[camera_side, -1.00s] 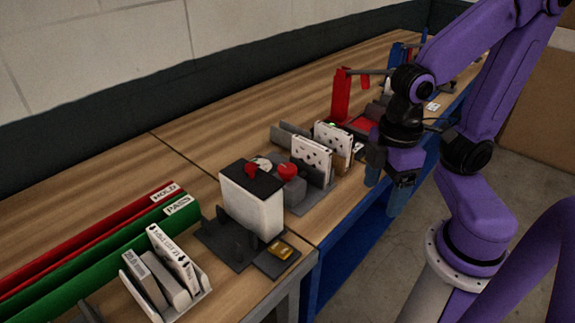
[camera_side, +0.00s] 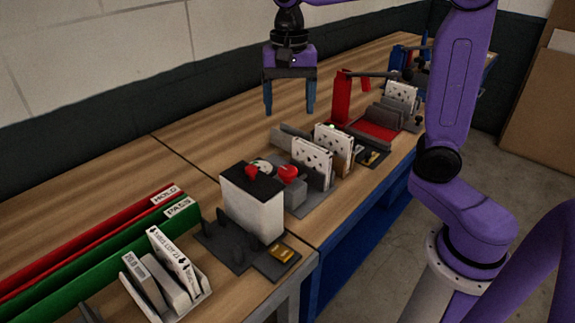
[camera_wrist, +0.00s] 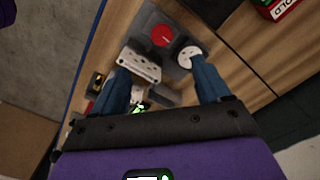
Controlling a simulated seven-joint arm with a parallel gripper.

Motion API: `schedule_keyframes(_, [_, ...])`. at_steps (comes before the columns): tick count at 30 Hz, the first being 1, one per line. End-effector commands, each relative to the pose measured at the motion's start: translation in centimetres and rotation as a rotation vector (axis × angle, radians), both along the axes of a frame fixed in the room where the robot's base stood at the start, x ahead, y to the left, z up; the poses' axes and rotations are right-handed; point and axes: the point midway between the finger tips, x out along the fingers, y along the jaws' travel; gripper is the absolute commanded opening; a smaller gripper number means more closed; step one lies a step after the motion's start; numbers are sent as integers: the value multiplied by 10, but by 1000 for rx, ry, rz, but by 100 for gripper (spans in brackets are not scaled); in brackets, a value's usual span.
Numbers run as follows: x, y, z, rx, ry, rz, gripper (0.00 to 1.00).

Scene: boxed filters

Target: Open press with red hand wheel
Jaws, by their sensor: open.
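A red hand wheel (camera_side: 286,172) sits on a grey press (camera_side: 294,190), beside the upright white perforated panels (camera_side: 312,165). In the wrist view the red wheel (camera_wrist: 163,36) shows from above near the top, with a white disc (camera_wrist: 190,55) next to it. My gripper (camera_side: 290,112) is open and empty, pointing down. It hangs above the back of the bench, behind and above the press, apart from everything. Its fingers also show in the wrist view (camera_wrist: 160,88). Whether the press is open or closed I cannot tell.
A white box with a black top (camera_side: 252,207) stands left of the press, with a small red part on top. A red stand with a lever arm (camera_side: 344,98) is to the right. Red and green HOLD and PASS channels (camera_side: 140,235) lie at left. The back bench is clear.

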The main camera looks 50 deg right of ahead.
Motion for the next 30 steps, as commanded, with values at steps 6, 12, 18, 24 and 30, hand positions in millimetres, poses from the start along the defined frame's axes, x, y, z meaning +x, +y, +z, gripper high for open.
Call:
schedule_keyframes(6, [10, -6, 2, -1, 3, -100, 76])
schedule_keyframes(12, [9, -6, -21, -3, 6, -99, 76])
schedule_keyframes(18, [8, -7, -58, -3, 7, -97, 76])
schedule_keyframes(24, [9, -6, -96, -4, 6, -98, 76])
schedule_keyframes(30, [9, -6, -132, -4, 6, -96, 76])
